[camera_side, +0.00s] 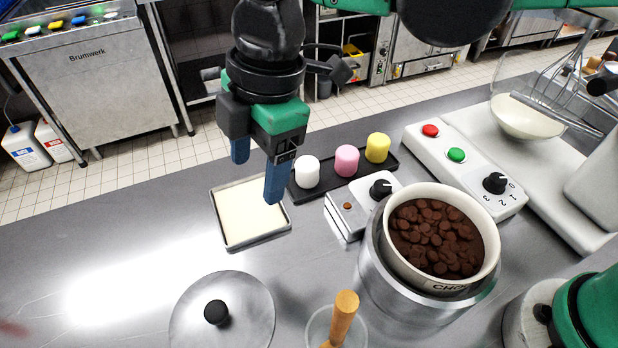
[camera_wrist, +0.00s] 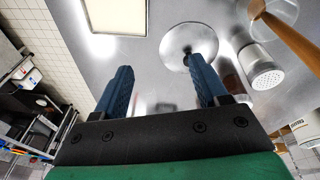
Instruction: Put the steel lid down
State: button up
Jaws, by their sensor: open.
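The steel lid (camera_side: 245,297) is a round disc with a black knob (camera_side: 216,312). It lies knob up on the steel worktop at the front of the side view. The lid also shows in the wrist view (camera_wrist: 180,36), partly behind a fingertip. My gripper (camera_side: 259,172) is open, its two blue fingers apart with nothing between them. It hangs above the worktop, behind the lid and apart from it, near the tray's back edge. In the wrist view my gripper (camera_wrist: 158,70) is also empty.
A shallow tray (camera_side: 247,244) with a cream filling lies below my gripper. A bowl of chocolate pieces (camera_side: 397,262) sits in a steel pot to the right. A wooden handle (camera_side: 345,308) stands right of the lid. The worktop left of the tray is clear.

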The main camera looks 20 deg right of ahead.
jog(key=s+d+f+m+t+h, duration=0.1)
jog(key=d+m+t, duration=0.5)
jog(key=d+m, duration=1.5)
jog(key=d+f+h, duration=0.1)
jog(key=d, duration=0.5)
jog(key=shift+s+d+t, duration=0.2)
jog(key=shift+s+t, duration=0.05)
jog(key=shift+t, duration=0.15)
jog(key=shift+o, duration=0.2)
jog(key=shift+f, duration=0.1)
